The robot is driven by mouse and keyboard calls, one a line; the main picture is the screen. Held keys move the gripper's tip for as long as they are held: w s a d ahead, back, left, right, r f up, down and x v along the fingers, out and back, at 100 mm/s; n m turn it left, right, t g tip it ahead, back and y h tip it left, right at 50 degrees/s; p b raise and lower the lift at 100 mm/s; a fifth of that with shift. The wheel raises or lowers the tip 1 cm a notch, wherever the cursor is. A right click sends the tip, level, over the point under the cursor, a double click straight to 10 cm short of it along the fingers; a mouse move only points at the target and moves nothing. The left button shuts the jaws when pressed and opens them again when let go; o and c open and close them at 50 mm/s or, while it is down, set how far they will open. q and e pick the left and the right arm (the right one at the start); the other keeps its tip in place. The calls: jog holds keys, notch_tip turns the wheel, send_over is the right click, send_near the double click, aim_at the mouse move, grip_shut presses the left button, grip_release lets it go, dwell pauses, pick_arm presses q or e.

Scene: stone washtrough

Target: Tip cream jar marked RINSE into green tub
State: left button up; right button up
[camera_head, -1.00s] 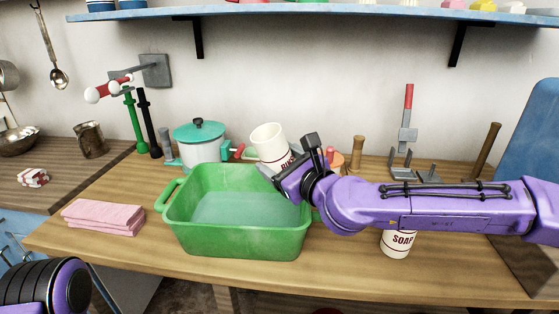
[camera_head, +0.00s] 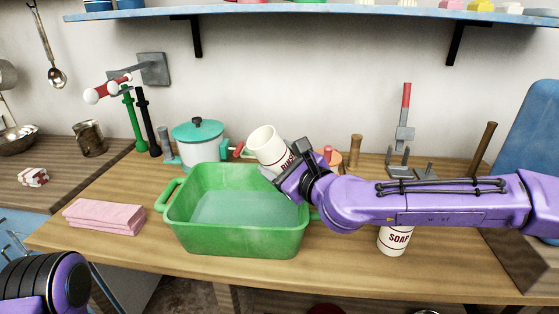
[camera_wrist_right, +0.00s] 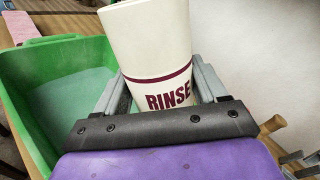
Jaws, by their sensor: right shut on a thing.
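The cream jar marked RINSE (camera_head: 267,147) is in my right gripper (camera_head: 284,174), above the back right rim of the green tub. The jar leans left, with its open mouth toward the upper left. In the right wrist view the jar (camera_wrist_right: 150,45) sits between the two grey fingers of the gripper (camera_wrist_right: 160,85), its red lettering facing the camera. The green tub (camera_head: 240,241) stands on the wooden counter with pale greenish liquid in it. It also shows at the left of the right wrist view (camera_wrist_right: 45,150). My left arm shows at the lower left; its gripper is out of frame.
A white pot with a teal lid (camera_head: 198,130) stands behind the tub. A second cream jar marked SOAP (camera_head: 395,241) stands below my right arm. A folded pink cloth (camera_head: 104,215) lies left of the tub. A tap (camera_head: 125,88) is on the wall.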

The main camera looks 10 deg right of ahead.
jog(key=shift+d+r+n+p, duration=0.1)
jog(key=shift+n+p, duration=0.5)
jog(key=shift+n, duration=0.4)
jog(key=shift+f, duration=0.2)
jog(key=shift+n+h+p, duration=0.3)
jog(key=shift+n+p, duration=0.1)
jog(key=shift+f+n, duration=0.15)
jog(key=shift+n, duration=0.35)
